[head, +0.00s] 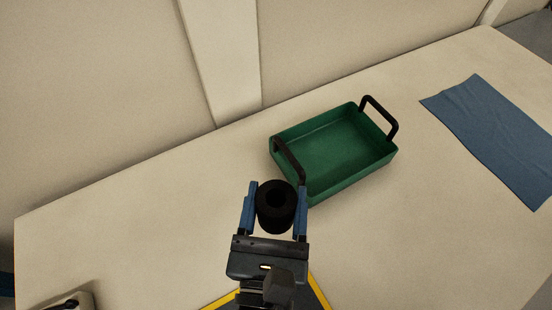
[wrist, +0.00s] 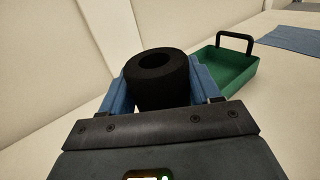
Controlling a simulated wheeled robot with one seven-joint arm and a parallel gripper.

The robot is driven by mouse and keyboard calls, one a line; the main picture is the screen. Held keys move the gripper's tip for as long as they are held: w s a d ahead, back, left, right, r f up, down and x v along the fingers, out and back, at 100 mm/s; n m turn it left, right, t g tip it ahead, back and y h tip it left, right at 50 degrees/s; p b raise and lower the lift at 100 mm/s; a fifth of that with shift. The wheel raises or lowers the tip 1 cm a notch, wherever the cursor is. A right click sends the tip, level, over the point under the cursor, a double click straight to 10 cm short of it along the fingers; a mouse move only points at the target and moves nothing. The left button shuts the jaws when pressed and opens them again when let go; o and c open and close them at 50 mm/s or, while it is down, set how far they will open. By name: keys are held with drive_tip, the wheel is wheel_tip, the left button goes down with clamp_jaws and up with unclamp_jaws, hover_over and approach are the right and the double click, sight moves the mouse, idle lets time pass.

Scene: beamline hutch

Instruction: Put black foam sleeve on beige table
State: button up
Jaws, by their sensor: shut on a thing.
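The black foam sleeve (head: 276,207) is a short, thick ring with a hole through its middle. My gripper (head: 276,200) is shut on it, with one blue finger on each side. In the wrist view the sleeve (wrist: 158,80) sits between the blue fingers with its hole facing up. The beige table (head: 420,230) spreads under and around my gripper in the head view. I cannot tell whether the sleeve touches the table or is held above it.
A green tray (head: 340,182) with two black handles stands on the table just beyond my gripper to the right, and it looks empty. A blue cloth (head: 492,130) lies at the far right. A pale wall (head: 110,90) runs behind.

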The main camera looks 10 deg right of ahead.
drive_tip(key=w+a+f, duration=0.1)
drive_tip(key=w+f, duration=0.1)
drive_tip(key=w, duration=0.1)
drive_tip(key=w+a+f+p, duration=0.1)
drive_tip(key=w+f, duration=0.1)
drive_tip(key=w, duration=0.2)
drive_tip(key=w+a+f, duration=0.2)
drive_tip(key=w+f, duration=0.1)
drive_tip(key=w, duration=0.1)
drive_tip(key=shift+f+p, duration=0.45)
drive_tip(key=shift+f, duration=1.55)
drive_tip(key=shift+f, duration=0.15)
drive_tip(key=o, duration=1)
drive_tip(key=shift+r, duration=0.3)
drive_tip(key=b+v, duration=0.2)
drive_tip(key=v, duration=1)
drive_tip(key=shift+b, duration=0.4)
